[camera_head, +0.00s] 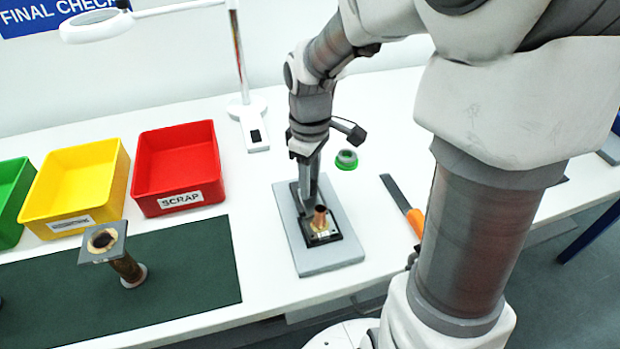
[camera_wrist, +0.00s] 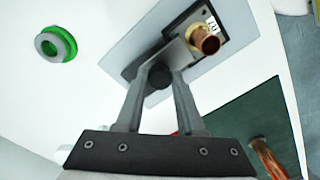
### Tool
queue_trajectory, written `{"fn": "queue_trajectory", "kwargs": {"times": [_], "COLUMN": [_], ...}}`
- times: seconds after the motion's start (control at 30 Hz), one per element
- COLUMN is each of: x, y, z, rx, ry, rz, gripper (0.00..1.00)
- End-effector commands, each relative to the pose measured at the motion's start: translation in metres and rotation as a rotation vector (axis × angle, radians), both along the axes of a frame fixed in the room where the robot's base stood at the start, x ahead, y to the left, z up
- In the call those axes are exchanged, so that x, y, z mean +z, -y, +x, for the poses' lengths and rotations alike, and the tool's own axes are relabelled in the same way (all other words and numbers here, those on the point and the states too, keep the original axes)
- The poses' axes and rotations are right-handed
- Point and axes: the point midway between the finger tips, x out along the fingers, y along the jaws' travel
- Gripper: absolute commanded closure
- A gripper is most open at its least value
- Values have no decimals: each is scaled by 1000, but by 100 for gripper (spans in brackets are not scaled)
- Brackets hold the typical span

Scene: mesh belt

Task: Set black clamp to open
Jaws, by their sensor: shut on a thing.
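The black clamp (camera_head: 327,236) is mounted on a grey plate (camera_head: 309,256) on the white table. A copper and brass fitting (camera_head: 319,220) stands upright in it. In the wrist view the clamp (camera_wrist: 226,35) carries a small white label, and the open end of the fitting (camera_wrist: 205,41) faces the camera. My gripper (camera_head: 307,192) reaches down to the back end of the clamp. In the wrist view my gripper's fingers (camera_wrist: 160,74) close around a dark round knob or handle of the clamp. The fingers partly hide where the knob joins the clamp.
A green ring with a grey centre (camera_head: 346,160) lies behind the plate, and a file with an orange handle (camera_head: 405,205) lies to the right. Red (camera_head: 180,196), yellow (camera_head: 70,222) and green bins stand left. A copper piece with a square flange (camera_head: 127,268) stands on the green mat (camera_head: 196,282).

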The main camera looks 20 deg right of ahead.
Motion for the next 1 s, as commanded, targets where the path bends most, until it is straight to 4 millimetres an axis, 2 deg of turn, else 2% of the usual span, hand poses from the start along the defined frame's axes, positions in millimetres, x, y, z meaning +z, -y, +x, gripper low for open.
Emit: {"fn": "queue_trajectory", "kwargs": {"times": [0.33, 0.6, 0.63, 0.7, 0.8, 1.0], "x": [2, 1, 1, 1, 1, 0], "y": [-1, 0, 0, 0, 0, 0], "z": [25, 29, 29, 29, 28, 27], "rx": [0, 0, 0, 0, 0, 0], "ry": [1, 9, 9, 8, 6, 3], "rz": [1, 1, 1, 0, 1, 0], "gripper": [100, 100, 60, 47, 33, 33]}}
